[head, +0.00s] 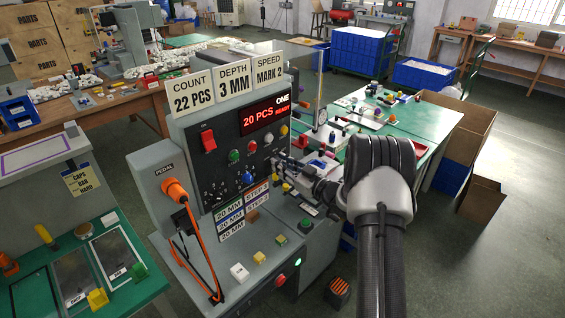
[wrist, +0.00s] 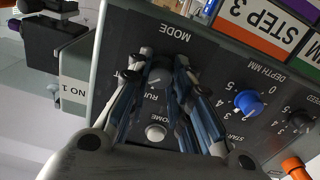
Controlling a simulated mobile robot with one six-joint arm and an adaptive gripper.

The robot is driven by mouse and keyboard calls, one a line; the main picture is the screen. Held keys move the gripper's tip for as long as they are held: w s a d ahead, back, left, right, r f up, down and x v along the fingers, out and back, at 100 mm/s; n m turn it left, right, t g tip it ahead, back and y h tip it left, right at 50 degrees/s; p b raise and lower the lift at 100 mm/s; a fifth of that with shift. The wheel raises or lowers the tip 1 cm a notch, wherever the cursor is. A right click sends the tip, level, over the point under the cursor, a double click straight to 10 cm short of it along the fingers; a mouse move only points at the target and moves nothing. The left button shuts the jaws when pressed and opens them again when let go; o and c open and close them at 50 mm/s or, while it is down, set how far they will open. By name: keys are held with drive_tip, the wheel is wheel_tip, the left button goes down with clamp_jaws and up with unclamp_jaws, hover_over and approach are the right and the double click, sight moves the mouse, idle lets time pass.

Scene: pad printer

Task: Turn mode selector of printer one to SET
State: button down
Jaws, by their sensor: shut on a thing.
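In the wrist view the panel is upside down. The dark round mode selector (wrist: 160,74) lies between my gripper's fingers (wrist: 158,80), under the word MODE. The fingers are shut on its sides. RUN shows beside the knob, partly hidden. The SET mark and the knob's pointer cannot be made out.
A blue depth knob (wrist: 247,103) is beside the right finger, and a white HOME button (wrist: 156,132) lies between the fingers. An orange plug and cable (head: 177,190) hang on the pedal box. A green table (head: 425,135) stands behind my arm.

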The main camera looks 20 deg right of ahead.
drive_tip(key=shift+m+p, duration=0.3)
drive_tip(key=shift+m, duration=0.8)
drive_tip(key=c, duration=1.4)
unclamp_jaws()
drive_tip(key=v, duration=1.2)
